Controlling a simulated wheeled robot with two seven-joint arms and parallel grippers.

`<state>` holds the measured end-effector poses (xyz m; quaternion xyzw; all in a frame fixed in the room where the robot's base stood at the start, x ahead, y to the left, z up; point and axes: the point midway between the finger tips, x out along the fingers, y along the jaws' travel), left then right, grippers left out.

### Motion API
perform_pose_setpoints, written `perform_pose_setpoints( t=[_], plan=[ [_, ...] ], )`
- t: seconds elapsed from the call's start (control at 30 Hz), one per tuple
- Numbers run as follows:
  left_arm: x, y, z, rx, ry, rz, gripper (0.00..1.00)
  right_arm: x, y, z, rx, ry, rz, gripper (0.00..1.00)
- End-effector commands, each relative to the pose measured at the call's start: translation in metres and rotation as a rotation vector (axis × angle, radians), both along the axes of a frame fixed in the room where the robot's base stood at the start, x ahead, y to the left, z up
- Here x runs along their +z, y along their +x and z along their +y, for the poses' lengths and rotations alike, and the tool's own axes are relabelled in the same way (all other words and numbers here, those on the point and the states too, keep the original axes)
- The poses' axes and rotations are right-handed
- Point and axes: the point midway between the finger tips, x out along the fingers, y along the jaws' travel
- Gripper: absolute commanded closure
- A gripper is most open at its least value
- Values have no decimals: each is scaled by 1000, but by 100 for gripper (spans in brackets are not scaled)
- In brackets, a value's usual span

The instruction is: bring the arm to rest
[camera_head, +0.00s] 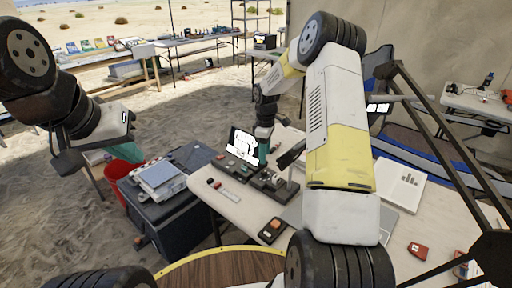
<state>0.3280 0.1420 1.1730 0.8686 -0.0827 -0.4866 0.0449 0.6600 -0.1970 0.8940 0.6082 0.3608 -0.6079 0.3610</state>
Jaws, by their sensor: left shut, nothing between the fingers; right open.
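My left arm comes in at the left edge, raised over the sand. Its gripper (70,160) is shut and empty, apart from the grey case below and right of it. My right arm rises from the bottom middle, bends at the top and reaches down over the work table (222,200). Its gripper (264,134) is small and dark, beside a lit screen (242,145) at the table's far side. Its jaws are open; the fingertips are hard to make out, and I cannot tell whether they touch anything.
Dark tools and small blocks (268,180) stand near the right gripper. An orange-topped block (272,229), a white booklet (400,185) and a red item (417,250) lie on the table.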

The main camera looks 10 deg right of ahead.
Motion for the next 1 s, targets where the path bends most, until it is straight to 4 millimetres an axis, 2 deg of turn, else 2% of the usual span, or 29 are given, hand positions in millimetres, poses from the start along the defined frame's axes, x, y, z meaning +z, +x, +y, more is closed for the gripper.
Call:
perform_pose_setpoints(
  t=[0.17, 0.27, 0.37, 0.5, 0.7, 0.8, 1.0],
  plan=[
    [0, 0, 0, 0, 0, 0, 100, 5, -1, 0, -6, -1, -5, 53],
    [0, 0, 0, 0, 0, 0, 100, 28, -6, 2, -36, -5, -27, 53],
    [0, 0, 0, 0, 0, 0, 100, 69, -20, 6, -99, -7, -67, 53],
    [0, 0, 0, 0, 0, 0, 100, 135, -54, 13, -225, 4, -135, 53],
    [0, 0, 0, 0, 0, 0, 100, 210, -117, 22, -419, 54, -230, 53],
    [0, 0, 0, 0, 0, 0, 100, 237, -154, 28, -518, 95, -273, 53],
    [0, 0, 0, 0, 0, 0, 100, 273, -229, 37, -714, 212, -347, 53]
  ],
)
